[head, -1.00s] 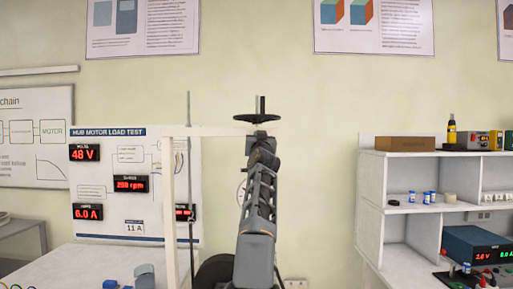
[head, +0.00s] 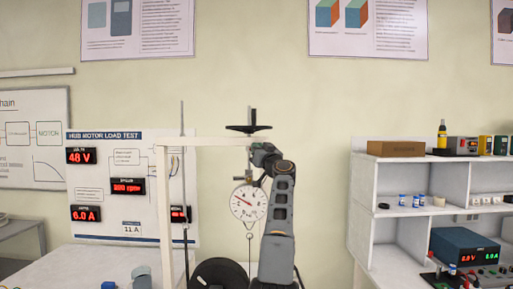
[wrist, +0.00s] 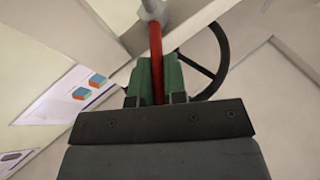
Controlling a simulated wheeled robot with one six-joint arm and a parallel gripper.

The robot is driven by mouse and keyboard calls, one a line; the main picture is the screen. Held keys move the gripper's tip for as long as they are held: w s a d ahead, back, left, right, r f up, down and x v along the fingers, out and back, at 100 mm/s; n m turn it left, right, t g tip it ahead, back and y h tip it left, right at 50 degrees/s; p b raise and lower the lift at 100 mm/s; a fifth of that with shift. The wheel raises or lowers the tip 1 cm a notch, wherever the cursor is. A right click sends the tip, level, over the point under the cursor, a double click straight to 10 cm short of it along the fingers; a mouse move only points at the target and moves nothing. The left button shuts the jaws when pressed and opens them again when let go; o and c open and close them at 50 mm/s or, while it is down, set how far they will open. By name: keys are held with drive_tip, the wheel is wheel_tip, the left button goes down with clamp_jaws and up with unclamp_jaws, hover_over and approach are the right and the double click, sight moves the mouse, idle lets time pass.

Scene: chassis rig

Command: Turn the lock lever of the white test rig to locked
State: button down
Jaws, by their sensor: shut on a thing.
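The white test rig's frame (head: 205,141) stands in the middle of the head view, with a black handwheel (head: 248,128) on its top bar. In the wrist view, the red lock lever (wrist: 155,42) runs from a pale round hub (wrist: 153,9) down between the green finger pads of my gripper (wrist: 158,75). The gripper is shut on the lever. The handwheel's rim also shows in the wrist view (wrist: 222,48), to the right of the lever. In the head view I cannot make out the lever or the fingers near my arm's wrist.
A round dial gauge (head: 249,203) hangs under the top bar, left of my arm, above a black wheel (head: 219,273). A thin upright rod (head: 183,190) stands at the rig's left. A white shelf (head: 363,205) with bottles and instruments is at the right.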

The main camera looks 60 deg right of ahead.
drive_tip(key=shift+d+f, duration=0.1)
drive_tip(key=shift+f, duration=0.1)
drive_tip(key=c, duration=1.2)
unclamp_jaws()
drive_tip(key=shift+r, duration=0.15)
drive_tip(key=shift+o, duration=0.2)
drive_tip(key=shift+s, duration=0.1)
drive_tip(key=shift+s+a+f+b, duration=0.3)
drive_tip(key=shift+s+f+b, duration=0.15)
drive_tip(key=shift+b, duration=0.45)
drive_tip(key=b+v, duration=1.2)
drive_tip(key=b, duration=0.1)
drive_tip(key=shift+s+a, duration=0.15)
drive_tip(key=shift+s, duration=0.05)
